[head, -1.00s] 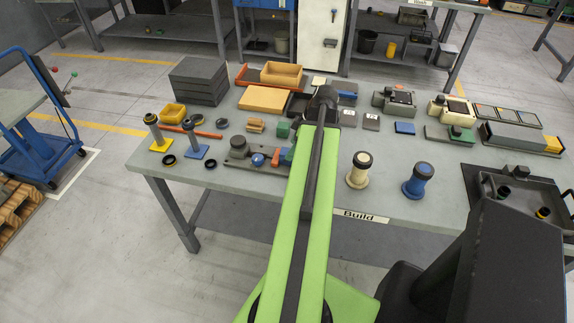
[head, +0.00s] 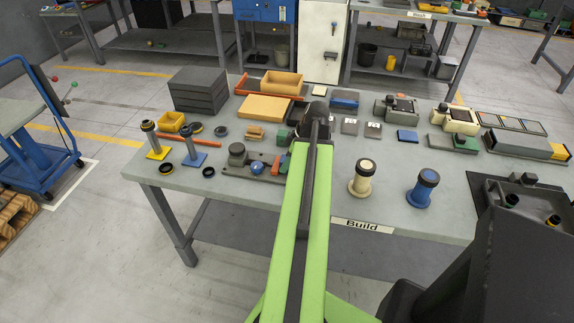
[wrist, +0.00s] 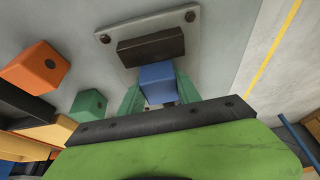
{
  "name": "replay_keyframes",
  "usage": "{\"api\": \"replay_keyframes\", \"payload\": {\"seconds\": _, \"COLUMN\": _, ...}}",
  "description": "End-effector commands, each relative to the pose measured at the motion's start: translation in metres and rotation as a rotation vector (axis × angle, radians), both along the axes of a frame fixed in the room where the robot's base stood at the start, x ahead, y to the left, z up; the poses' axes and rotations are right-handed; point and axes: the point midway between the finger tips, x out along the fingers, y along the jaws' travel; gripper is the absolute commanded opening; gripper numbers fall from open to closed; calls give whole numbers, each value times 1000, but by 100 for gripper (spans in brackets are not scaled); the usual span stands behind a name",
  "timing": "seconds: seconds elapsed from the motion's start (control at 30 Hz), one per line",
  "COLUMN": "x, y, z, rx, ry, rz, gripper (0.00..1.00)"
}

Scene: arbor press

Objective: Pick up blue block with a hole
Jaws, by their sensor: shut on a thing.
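The blue block (wrist: 157,84) is between the two green fingers of my gripper (wrist: 157,76) in the wrist view. The fingers are shut on its sides. No hole shows on the face of the block turned to the camera. Just beyond it is a dark bar (wrist: 150,46) on a light grey plate (wrist: 105,25); I cannot tell whether the block touches the bar or plate. In the head view my arm hides the fingers and the block.
In the wrist view an orange block with a hole (wrist: 36,66) and a green block with a hole (wrist: 88,105) stand at left. In the head view a cream post (head: 364,178) and a blue post (head: 422,188) stand right of my arm on the grey table (head: 300,212).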

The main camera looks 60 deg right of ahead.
Motion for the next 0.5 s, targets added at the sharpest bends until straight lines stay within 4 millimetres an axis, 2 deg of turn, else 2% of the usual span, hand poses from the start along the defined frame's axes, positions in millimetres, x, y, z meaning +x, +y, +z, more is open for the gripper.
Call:
{"api": "replay_keyframes", "payload": {"seconds": 0.03, "x": 0, "y": 0, "z": 0, "rx": 0, "ry": 0, "rz": 0, "gripper": 21}}
{"api": "replay_keyframes", "payload": {"seconds": 0.2, "x": 0, "y": 0, "z": 0, "rx": 0, "ry": 0, "rz": 0, "gripper": 0}}
{"api": "replay_keyframes", "payload": {"seconds": 0.5, "x": 0, "y": 0, "z": 0, "rx": 0, "ry": -1, "rz": 0, "gripper": 0}}
